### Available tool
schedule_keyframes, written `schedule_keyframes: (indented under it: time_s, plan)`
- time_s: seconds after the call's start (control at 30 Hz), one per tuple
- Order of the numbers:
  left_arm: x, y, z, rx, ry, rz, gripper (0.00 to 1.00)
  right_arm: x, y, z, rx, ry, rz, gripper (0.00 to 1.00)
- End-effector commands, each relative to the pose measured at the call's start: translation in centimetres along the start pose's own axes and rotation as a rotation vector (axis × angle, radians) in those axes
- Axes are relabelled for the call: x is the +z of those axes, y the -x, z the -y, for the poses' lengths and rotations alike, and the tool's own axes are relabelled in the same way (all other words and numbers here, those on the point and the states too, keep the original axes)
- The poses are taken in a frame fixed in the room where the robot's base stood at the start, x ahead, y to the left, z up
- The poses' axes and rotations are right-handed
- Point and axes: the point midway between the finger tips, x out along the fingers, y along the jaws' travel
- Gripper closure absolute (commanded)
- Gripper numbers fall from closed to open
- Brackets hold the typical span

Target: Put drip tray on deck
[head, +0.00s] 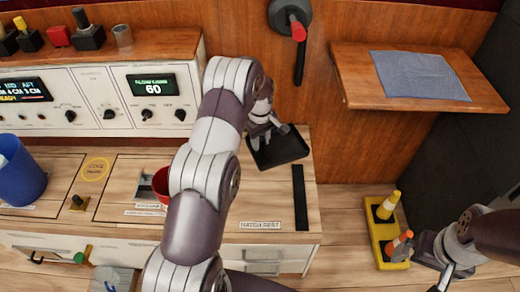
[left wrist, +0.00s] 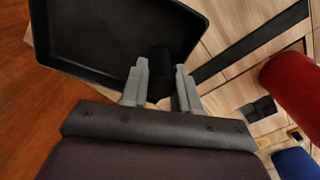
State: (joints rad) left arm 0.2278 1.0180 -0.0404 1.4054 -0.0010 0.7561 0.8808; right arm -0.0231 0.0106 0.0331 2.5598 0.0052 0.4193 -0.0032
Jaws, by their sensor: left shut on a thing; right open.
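The black drip tray (head: 283,153) is at the right end of the wooden deck (head: 255,200), by the back wall. My right gripper (head: 445,272) is open and empty at the lower right, near the floor.
A black strip (head: 300,197) lies on the deck in front of the tray. A red cup (head: 160,184) and a blue cup (head: 20,178) stand further left. A wall shelf (head: 420,95) holds a grey cloth (head: 420,75).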

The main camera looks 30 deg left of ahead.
Motion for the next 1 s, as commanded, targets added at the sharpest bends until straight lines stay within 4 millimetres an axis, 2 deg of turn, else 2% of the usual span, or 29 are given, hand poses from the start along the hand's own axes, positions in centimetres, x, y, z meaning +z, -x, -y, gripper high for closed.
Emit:
schedule_keyframes:
  time_s: [0.03, 0.1, 0.23, 0.37, 0.53, 0.87, 0.9, 0.97, 1.0]
  plan:
    - [-1.4, -1.4, 0.1, 0.0, 0.003, 0.0, 1.0, 0.1, -0.8, 0.0, 0.0, 0.0, 0.0, 0.0]
    - [-3.1, -2.3, 0.1, 0.001, 0.001, 0.0, 1.0, 0.2, -1.3, 0.0, 0.0, 0.0, 0.0, 0.0]
    - [-5.0, -3.1, 0.1, 0.002, -0.002, -0.001, 1.0, 0.2, -1.6, 0.0, 0.0, 0.0, 0.001, 0.0]
    - [-5.3, -4.2, 0.2, 0.0, -0.003, 0.0, 1.0, 0.3, -2.1, 0.0, 0.0, 0.0, 0.0, 0.0]
    - [-5.3, -7.3, 0.2, 0.0, -0.004, 0.0, 1.0, 0.4, -3.1, 0.0, 0.0, 0.0, 0.001, 0.0]
    - [-5.3, -7.5, 0.2, 0.001, -0.004, -0.001, 1.0, 0.4, -3.1, 0.0, 0.0, 0.0, 0.001, 0.0]
    - [-5.3, -7.6, 0.2, 0.0, -0.004, 0.0, 0.66, 0.4, -3.1, 0.0, 0.0, 0.0, 0.001, 0.0]
    - [-5.3, -7.5, 0.2, 0.0, -0.004, 0.0, 0.47, 0.4, -3.1, 0.0, 0.0, 0.0, 0.0, 0.0]
    - [-5.3, -7.5, 0.2, 0.0, -0.004, 0.0, 0.44, 0.4, -3.1, 0.0, 0.0, 0.0, 0.001, 0.0]
